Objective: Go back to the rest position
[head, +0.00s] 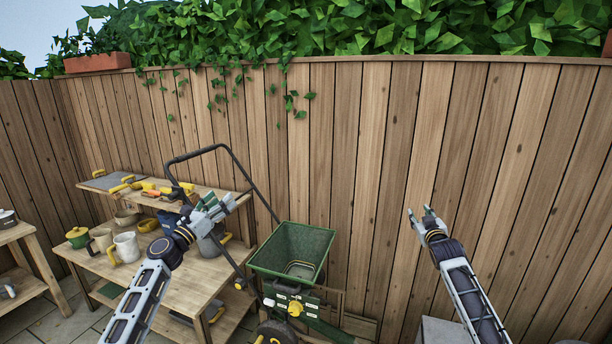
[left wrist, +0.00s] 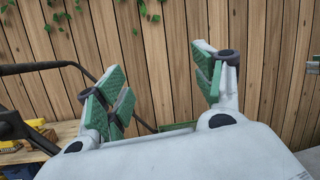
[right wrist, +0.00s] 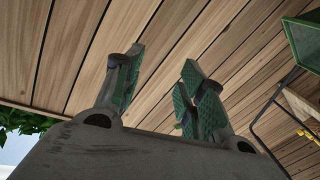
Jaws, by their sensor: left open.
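My left gripper (head: 217,207) is raised in front of the workbench and the mower handle in the head view. In the left wrist view its green-padded fingers (left wrist: 160,95) stand wide apart with nothing between them. My right gripper (head: 427,213) is raised in front of the bare wooden fence, right of the green hopper. In the right wrist view its fingers (right wrist: 158,92) are apart and empty, with fence boards behind.
A workbench (head: 190,285) with mugs and a shelf of hand tools stands at the left. A green hopper (head: 296,250) with a black handle stands in the middle. The wooden fence (head: 350,150) closes the back. A grey block (head: 437,331) is low at the right.

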